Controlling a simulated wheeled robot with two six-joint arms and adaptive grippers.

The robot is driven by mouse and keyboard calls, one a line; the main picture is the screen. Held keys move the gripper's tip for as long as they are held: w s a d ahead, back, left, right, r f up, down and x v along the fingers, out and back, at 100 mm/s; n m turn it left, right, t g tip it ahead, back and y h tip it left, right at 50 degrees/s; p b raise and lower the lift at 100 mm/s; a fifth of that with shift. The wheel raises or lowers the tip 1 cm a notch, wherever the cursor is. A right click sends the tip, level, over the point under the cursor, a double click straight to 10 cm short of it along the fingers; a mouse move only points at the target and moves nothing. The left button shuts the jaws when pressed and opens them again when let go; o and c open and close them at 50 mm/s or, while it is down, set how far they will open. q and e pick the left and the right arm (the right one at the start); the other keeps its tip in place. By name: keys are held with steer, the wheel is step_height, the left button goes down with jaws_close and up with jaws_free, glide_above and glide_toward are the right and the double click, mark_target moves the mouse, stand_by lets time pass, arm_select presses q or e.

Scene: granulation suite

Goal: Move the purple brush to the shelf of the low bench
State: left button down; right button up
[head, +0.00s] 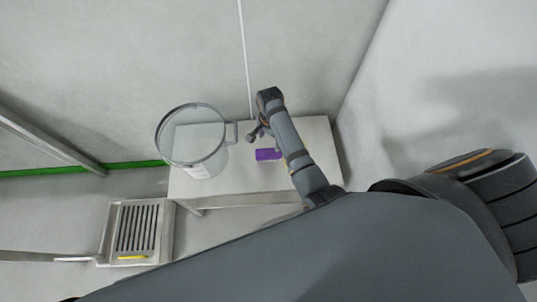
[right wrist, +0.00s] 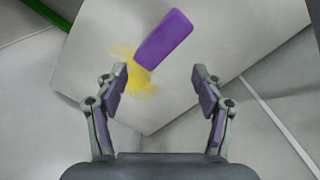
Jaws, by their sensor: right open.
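The purple brush (head: 268,154) lies on the pale top of the low bench (head: 240,180), right of the middle. In the right wrist view the purple brush (right wrist: 164,40) shows as a slanted block just beyond the fingertips, toward the gap between them. My right gripper (head: 258,132) is over the bench beside the brush. In the right wrist view my right gripper (right wrist: 160,77) is open and empty, its fingers either side of the gap. A shelf under the bench top is not clearly seen. My left gripper is not in view.
A clear round vessel with a handle (head: 162,150) stands on the bench's left part. A yellow smudge (right wrist: 130,72) lies beside the brush. A floor grate (head: 138,228) holds a yellow piece. Walls stand close behind and right of the bench.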

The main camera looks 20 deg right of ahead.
mark_target(270, 152)
steer(key=m, duration=0.8)
steer(key=shift+f, duration=0.2)
step_height(270, 152, down, 5)
steer(key=shift+f+b, duration=0.15)
steer(key=shift+b, duration=0.5)
step_height(270, 152, down, 5)
steer(key=shift+d+f+b, duration=0.1)
steer(key=shift+b, duration=0.75)
steer(key=c, duration=1.4)
